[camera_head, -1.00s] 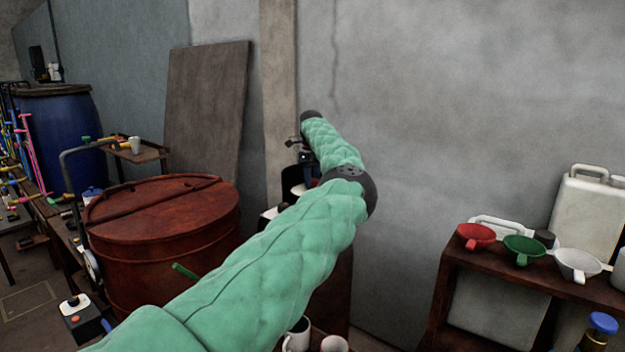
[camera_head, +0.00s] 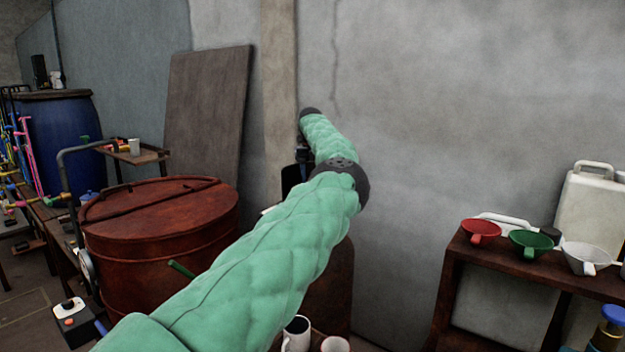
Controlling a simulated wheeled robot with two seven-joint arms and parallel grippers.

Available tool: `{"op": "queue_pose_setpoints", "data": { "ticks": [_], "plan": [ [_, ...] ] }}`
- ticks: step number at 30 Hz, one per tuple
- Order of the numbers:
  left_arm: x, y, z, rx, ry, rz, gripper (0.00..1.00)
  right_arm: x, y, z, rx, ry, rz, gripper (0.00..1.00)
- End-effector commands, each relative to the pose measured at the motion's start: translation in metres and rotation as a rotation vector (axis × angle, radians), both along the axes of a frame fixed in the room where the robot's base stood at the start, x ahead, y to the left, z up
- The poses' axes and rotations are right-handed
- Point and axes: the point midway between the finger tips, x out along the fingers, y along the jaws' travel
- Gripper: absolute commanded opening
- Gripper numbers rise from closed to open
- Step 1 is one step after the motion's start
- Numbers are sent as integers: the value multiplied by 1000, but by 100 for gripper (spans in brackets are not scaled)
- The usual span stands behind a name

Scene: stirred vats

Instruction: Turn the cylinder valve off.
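My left arm, in green padding, reaches from the bottom left across the middle of the head view. Only a small dark part of my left gripper (camera_head: 303,156) shows below the bent wrist. Its fingers are hidden, so I cannot tell whether it is open or holds anything. A rust-brown rounded body (camera_head: 335,285), perhaps the cylinder, stands behind my forearm against the wall. Its top is covered by my arm, and no valve handle can be made out. My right gripper is not in view.
A rust-red lidded vat (camera_head: 160,245) stands left of my arm, with a blue drum (camera_head: 65,140) farther back. A shelf (camera_head: 490,260) with red (camera_head: 481,232), green (camera_head: 530,243) and white (camera_head: 586,258) funnels stands right. Mugs (camera_head: 297,333) stand at the bottom.

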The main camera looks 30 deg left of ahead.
Motion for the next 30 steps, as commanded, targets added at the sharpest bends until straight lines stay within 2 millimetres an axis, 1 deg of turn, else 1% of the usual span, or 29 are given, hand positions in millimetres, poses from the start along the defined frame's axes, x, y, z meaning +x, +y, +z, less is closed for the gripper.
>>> {"op": "queue_pose_setpoints", "data": {
  "ticks": [1, 12, 18, 24, 30],
  "plan": [
    [1, 0, 0, 0, -3, -31, 24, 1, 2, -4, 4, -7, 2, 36],
    [0, 1, -1, 0, -2, -347, 24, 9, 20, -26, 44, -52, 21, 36],
    [1, 1, 0, 1, -2, -504, 24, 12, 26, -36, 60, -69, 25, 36],
    [1, 1, 0, 2, -2, -618, 24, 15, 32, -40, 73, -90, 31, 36],
    [1, 1, 1, 1, -1, -684, 24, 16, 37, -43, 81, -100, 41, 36]
  ]
}}
